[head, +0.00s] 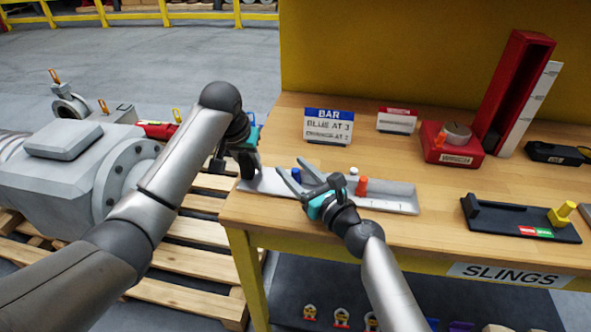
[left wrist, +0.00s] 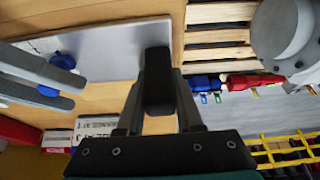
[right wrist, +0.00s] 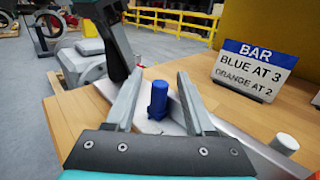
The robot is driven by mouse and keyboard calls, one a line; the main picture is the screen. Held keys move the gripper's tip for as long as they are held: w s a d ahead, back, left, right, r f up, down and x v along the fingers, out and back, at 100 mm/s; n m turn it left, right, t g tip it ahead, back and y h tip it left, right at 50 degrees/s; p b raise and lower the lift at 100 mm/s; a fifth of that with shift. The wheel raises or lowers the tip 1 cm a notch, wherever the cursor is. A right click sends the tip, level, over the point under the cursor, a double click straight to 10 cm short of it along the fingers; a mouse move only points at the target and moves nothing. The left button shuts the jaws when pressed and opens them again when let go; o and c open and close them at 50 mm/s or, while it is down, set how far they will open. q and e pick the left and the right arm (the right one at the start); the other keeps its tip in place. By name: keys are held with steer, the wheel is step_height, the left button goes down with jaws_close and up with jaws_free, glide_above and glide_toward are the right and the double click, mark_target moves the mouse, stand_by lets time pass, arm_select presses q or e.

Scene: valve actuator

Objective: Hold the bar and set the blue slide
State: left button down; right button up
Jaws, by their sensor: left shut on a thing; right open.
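The bar (head: 398,199) is a pale grey rail along the table's front edge; it also shows in the left wrist view (left wrist: 112,50). My left gripper (head: 246,172) is shut on the black block (left wrist: 157,82) at the bar's left end. The blue slide (right wrist: 158,101) sits upright on the bar, partly hidden by my fingers in the head view (head: 296,174). My right gripper (head: 293,178) is open, its fingers on either side of the blue slide; I cannot tell whether they touch it. The orange slide (head: 362,186) stands farther right on the bar.
A sign (head: 328,127) behind the bar reads BAR, BLUE AT 3, ORANGE AT 2. A red block with a dial (head: 451,144), a tall red channel (head: 514,90) and a black fixture with a yellow knob (head: 520,220) stand right. A grey valve body (head: 70,175) lies on pallets left.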

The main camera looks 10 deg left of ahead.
jaws_close()
stand_by(0.3)
stand_by(1.1)
